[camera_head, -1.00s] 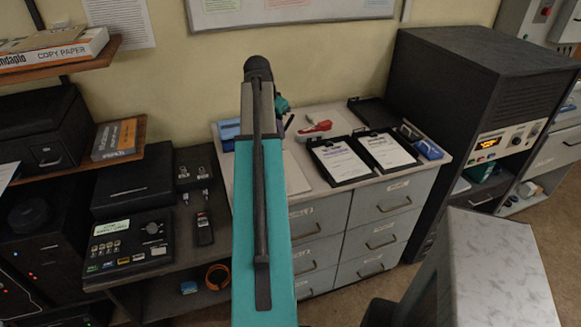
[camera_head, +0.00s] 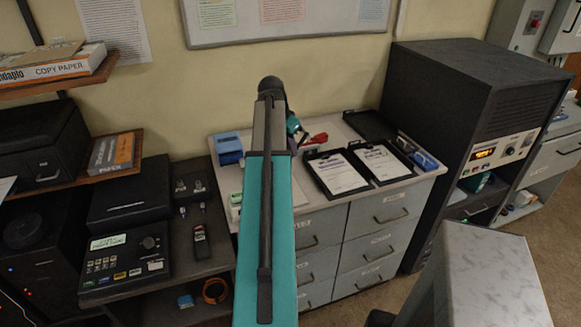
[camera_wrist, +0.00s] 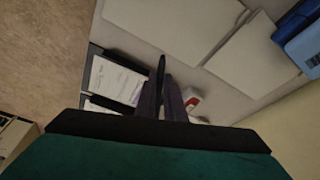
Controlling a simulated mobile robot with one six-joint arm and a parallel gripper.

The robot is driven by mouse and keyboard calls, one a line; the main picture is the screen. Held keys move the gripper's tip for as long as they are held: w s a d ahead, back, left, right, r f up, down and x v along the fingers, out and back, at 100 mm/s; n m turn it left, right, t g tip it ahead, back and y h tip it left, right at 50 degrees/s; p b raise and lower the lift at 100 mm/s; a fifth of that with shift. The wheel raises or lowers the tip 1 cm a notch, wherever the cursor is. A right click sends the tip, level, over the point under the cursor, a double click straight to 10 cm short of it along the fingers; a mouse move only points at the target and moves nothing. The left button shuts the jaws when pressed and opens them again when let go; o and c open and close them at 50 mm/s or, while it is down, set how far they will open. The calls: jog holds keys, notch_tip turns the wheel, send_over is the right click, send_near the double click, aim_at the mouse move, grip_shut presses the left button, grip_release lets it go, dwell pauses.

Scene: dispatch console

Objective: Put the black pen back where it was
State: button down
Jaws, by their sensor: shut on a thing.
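My gripper (camera_wrist: 162,88) is shut on the dark, slim black pen (camera_wrist: 161,64), whose end sticks out past the fingertips in the wrist view. The pen is over the pale counter top (camera_wrist: 225,88); its gap to the surface is hard to judge. The pen's former place cannot be told.
A blue box (camera_head: 228,146) stands at the counter's left. A black tray (camera_head: 370,125) and a blue object (camera_head: 424,160) are at its right. A tall black cabinet (camera_head: 435,110) closes off the right side. White sheets or pads (camera_wrist: 180,25) lie flat in the wrist view.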

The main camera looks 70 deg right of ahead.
jog(key=shift+f+p, duration=0.45)
jog(key=shift+f, duration=1.5)
jog(key=shift+f+p, duration=0.6)
jog(key=shift+f, duration=1.3)
jog(key=shift+f, duration=0.15)
jog(key=c, duration=1.8)
grip_release()
jog(key=shift+c, duration=0.2)
jog(key=shift+r, duration=0.25)
jog(key=b+v, duration=0.3)
jog(key=v, duration=0.9)
jog(key=shift+s, duration=0.1)
